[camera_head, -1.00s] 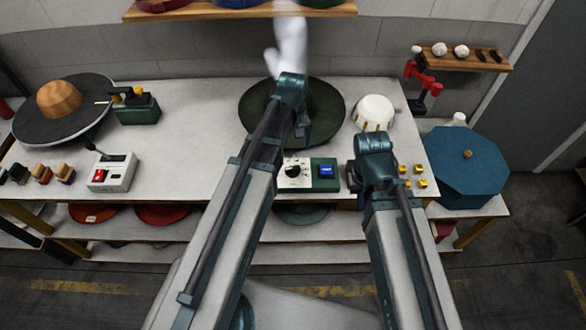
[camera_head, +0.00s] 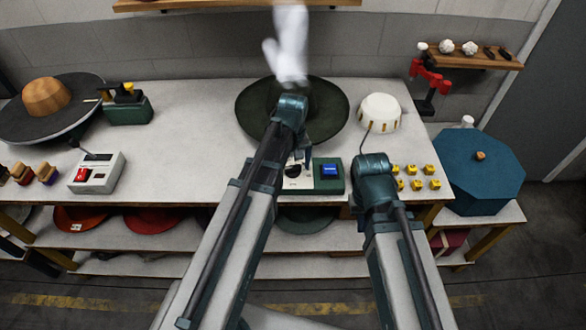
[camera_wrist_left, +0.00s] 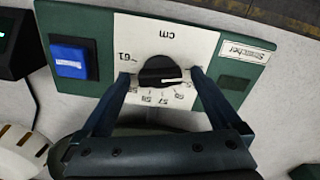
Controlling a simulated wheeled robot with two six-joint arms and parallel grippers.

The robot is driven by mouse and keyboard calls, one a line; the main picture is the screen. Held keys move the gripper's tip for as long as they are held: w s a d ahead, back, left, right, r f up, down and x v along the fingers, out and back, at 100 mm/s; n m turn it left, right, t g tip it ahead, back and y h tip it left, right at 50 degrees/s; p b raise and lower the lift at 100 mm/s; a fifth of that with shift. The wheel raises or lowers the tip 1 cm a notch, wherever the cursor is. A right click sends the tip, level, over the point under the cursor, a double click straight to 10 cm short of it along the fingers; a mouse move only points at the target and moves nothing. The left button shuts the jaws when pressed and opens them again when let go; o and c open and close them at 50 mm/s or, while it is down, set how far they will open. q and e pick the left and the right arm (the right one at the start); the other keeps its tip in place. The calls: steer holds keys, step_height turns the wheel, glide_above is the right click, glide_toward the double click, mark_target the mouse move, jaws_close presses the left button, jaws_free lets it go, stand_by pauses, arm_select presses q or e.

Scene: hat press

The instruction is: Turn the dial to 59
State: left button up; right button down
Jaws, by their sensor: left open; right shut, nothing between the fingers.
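In the left wrist view, the dial (camera_wrist_left: 160,71) has a white pointer line towards the lower right of the picture. Printed numbers, including 61, 58 and 57, surround it. My left gripper (camera_wrist_left: 160,76) is open, one finger on each side of the dial; I cannot tell whether they touch it. My right arm's fingers are hidden.
A grey box with a lever and red switch (camera_head: 95,173) stands left. A dark green hat (camera_head: 335,105) lies behind the dial box. A white domed object (camera_head: 380,112), yellow cubes (camera_head: 415,178) and a blue octagonal box (camera_head: 478,180) are right.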

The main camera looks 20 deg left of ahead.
arm_select(q)
steer(key=c, duration=1.4)
steer(key=shift+o, duration=0.2)
